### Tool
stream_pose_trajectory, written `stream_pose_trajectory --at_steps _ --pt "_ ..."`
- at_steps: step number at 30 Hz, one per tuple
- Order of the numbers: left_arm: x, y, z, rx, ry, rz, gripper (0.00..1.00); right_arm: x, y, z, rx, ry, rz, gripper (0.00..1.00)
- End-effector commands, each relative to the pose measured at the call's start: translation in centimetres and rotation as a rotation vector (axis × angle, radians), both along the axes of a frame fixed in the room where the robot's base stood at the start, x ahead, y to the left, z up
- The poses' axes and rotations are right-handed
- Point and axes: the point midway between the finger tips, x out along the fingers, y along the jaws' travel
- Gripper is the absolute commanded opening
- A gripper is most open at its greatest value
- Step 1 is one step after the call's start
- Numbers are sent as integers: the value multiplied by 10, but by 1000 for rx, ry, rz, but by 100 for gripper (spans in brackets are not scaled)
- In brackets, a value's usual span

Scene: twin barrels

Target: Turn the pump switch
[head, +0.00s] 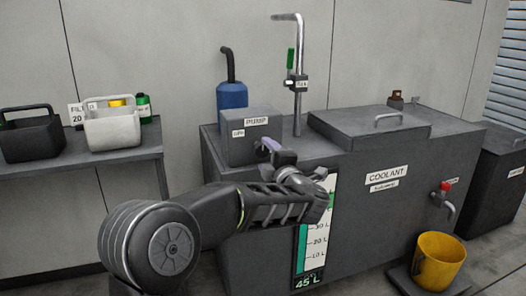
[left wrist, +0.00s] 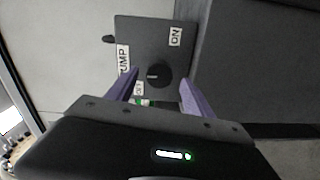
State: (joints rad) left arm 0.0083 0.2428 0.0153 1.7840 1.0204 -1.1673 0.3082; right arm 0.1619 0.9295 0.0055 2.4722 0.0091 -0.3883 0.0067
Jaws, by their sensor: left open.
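The grey pump box (head: 238,150) sits on the left end of the coolant tank, with a PUMP label on its top edge. In the left wrist view the pump box (left wrist: 150,35) shows PUMP and ON labels and a partly hidden label. The round black pump switch (left wrist: 157,75) is on its face, with a small light mark. My left gripper (head: 268,147) is at the box's lower right front, hiding the switch in the head view. Its purple fingers (left wrist: 159,78) are open, on either side of the switch in the picture; contact cannot be told. My right gripper is out of view.
The coolant tank (head: 350,215) has a lid (head: 370,125), a level gauge (head: 314,245) and a red-handled tap (head: 445,188) above a yellow bucket (head: 439,262). A metal pipe (head: 299,60) rises behind the box, beside a blue cylinder (head: 231,95). A shelf (head: 80,160) with bins stands left.

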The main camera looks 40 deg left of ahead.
Motion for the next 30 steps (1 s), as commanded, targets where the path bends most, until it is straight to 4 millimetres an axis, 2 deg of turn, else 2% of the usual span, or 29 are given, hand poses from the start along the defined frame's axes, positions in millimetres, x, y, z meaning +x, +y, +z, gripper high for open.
stream_pose_trajectory --at_steps 3,9,26,30 --pt "-11 -18 3 -1 -1 -4 61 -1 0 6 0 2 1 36" --pt "-23 -33 2 1 -1 -1 61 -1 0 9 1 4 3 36" --pt "-24 -34 1 1 2 -1 61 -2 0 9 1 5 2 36" --pt "-13 -42 -1 19 37 -56 61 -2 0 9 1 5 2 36"
